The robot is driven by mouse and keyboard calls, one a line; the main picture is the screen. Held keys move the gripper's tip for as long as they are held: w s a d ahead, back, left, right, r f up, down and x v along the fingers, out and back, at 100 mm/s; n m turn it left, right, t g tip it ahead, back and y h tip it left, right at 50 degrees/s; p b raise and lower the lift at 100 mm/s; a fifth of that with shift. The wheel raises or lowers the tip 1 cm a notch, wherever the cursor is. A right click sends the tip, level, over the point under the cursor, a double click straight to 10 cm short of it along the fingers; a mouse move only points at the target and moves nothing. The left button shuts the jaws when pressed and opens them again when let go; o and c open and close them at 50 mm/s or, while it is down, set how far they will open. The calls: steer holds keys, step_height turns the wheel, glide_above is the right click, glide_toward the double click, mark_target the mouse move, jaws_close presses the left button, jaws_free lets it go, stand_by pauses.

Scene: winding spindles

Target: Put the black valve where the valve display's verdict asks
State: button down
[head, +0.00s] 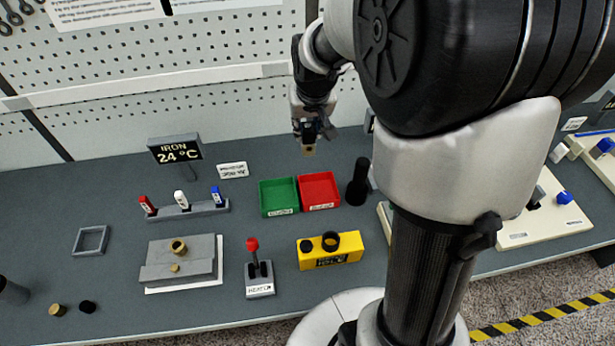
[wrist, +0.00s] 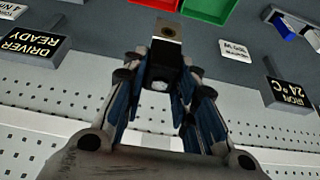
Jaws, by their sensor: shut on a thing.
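My gripper (head: 308,131) is shut on a dark piece with a tan square end, which I take for the black valve (head: 309,150). It hangs above the back of the bench, behind the trays. In the wrist view the fingers (wrist: 160,85) close around its black body, and its tan end (wrist: 168,29) has a small dark spot. A green tray (head: 279,211) and a red tray (head: 320,206) stand side by side in front of the gripper, both apparently empty. A yellow unit (head: 345,257) has a small dark display, too small to read; I cannot tell any verdict.
A black cylinder (head: 358,182) stands right of the red tray. An "IRON 24 °C" sign (head: 175,151), a rack (head: 187,212) with coloured pieces, a grey fixture (head: 167,268) and a red-knobbed lever (head: 253,246) stand on the bench. The pegboard wall is close behind my gripper.

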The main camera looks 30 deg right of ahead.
steer(key=shift+s+f+b, duration=0.2)
steer(key=shift+f+b, duration=2.75)
steer(key=shift+f, duration=6.65)
steer(key=shift+f, duration=0.2)
steer(key=c, duration=1.3)
jaws_free()
steer(key=shift+r, duration=0.15)
